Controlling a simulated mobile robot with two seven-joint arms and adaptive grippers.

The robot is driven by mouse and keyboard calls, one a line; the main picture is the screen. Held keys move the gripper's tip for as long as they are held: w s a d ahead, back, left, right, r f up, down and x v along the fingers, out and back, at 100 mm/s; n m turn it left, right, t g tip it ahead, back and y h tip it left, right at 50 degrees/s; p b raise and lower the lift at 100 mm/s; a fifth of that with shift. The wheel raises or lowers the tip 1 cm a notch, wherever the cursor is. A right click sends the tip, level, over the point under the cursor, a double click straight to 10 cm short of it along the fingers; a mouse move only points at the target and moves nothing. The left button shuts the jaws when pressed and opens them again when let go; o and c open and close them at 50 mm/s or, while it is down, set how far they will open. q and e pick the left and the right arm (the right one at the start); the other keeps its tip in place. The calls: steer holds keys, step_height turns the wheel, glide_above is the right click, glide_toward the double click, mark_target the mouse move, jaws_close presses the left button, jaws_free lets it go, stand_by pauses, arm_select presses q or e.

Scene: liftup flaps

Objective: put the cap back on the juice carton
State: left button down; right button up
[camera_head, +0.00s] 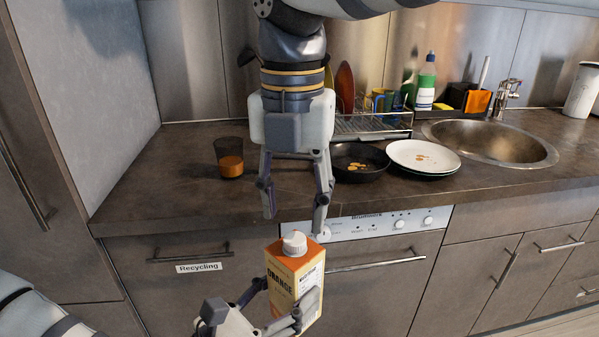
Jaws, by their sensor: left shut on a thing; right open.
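The orange juice carton (291,278) is upright in front of the counter, in the lower middle of the head view. My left gripper (281,304) is shut on the carton, with its fingers at the carton's sides. A white cap (294,243) sits on top of the carton. I cannot tell how firmly it is seated. My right gripper (294,222) points down from above, open and empty, with its fingertips just above the cap, to either side of it. The spout under the cap is hidden.
A glass with orange juice (230,160) stands on the counter at left. A dark pan (352,172), stacked plates (423,158), a dish rack (372,130) and the sink (488,141) are to the right. The counter's front edge runs behind the carton.

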mark_target(295, 238)
steer(key=shift+f, duration=2.2)
jaws_close()
steer(key=m, duration=0.3)
steer(key=shift+m, duration=0.3)
steer(key=m, duration=1.9)
